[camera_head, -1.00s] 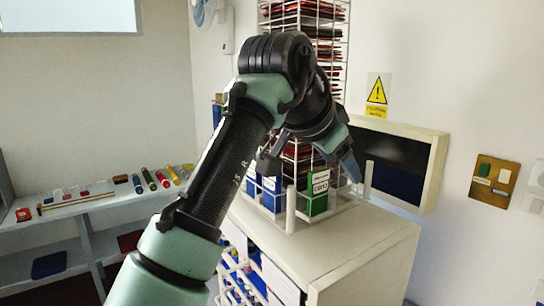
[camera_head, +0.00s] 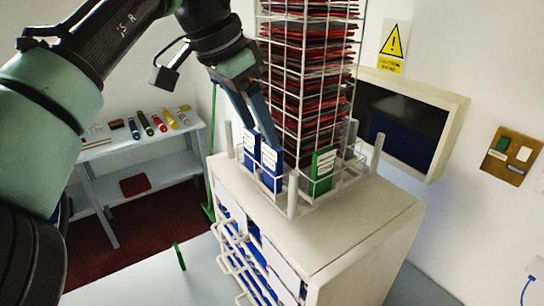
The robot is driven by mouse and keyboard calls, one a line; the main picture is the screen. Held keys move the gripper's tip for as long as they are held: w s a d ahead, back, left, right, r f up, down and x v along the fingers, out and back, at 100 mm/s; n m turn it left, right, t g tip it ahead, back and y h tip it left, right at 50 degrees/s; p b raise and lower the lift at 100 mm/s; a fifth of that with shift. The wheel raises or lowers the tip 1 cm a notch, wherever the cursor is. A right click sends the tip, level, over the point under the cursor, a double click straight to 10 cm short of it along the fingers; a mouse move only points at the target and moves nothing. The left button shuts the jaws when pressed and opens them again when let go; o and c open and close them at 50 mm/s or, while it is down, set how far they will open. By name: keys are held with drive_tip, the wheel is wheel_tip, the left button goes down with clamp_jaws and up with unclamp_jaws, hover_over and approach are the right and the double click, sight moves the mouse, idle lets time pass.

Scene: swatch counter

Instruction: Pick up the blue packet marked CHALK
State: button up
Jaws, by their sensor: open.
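Two blue packets with white labels stand at the front left of the white rack on the cabinet top: a left one (camera_head: 251,157) and a right one (camera_head: 271,178). Their lettering is too small to read, so I cannot tell which is marked CHALK. A green packet (camera_head: 321,173) with a white label stands to their right. My gripper (camera_head: 261,138) is open, with its two blue-grey fingers pointing down at the tops of the blue packets. The fingers overlap the packets' upper parts in the picture; I cannot tell whether they touch.
A tall wire tower (camera_head: 312,80) of red and black sheets rises right behind the packets. Short white posts (camera_head: 293,193) surround the rack on the cabinet (camera_head: 375,215). A framed dark recess (camera_head: 405,115) lies right. A low shelf (camera_head: 150,145) with coloured cylinders stands left.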

sight(268, 149)
drive_tip(key=p+x, duration=0.2)
drive_tip(key=shift+d+f, duration=0.1)
drive_tip(key=shift+f, duration=0.25)
drive_tip(key=p+x, duration=0.1)
drive_tip(key=x, duration=0.2)
drive_tip(key=shift+w+f, duration=0.1)
drive_tip(key=shift+w, duration=0.1)
drive_tip(key=shift+s, duration=0.2)
drive_tip(key=shift+c, duration=1.3)
drive_tip(key=c, duration=0.8)
